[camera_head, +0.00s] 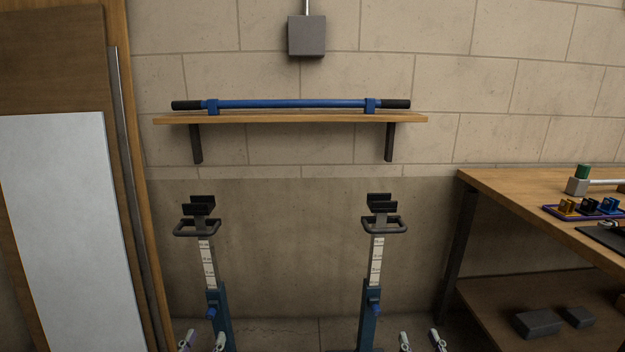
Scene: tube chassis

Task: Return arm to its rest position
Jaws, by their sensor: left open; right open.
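My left gripper (203,342) shows only its two fingertips at the bottom edge, spread apart with nothing visible between them. My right gripper (421,341) likewise shows two spread fingertips at the bottom edge, right of the right stand. The rest of both grippers and arms is out of the picture. A blue tube (290,104) with black ends lies level in two blue holders on a wall shelf (290,118), far above both grippers. Two upright stands, the left stand (208,262) and the right stand (376,262), have black cradles on top that look empty.
A wooden workbench (500,185) at the right carries a purple tray (553,213) with small coloured parts. Dark grey blocks (538,323) lie on its lower shelf. A white panel (70,220) stands at the left. The space between the stands is clear.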

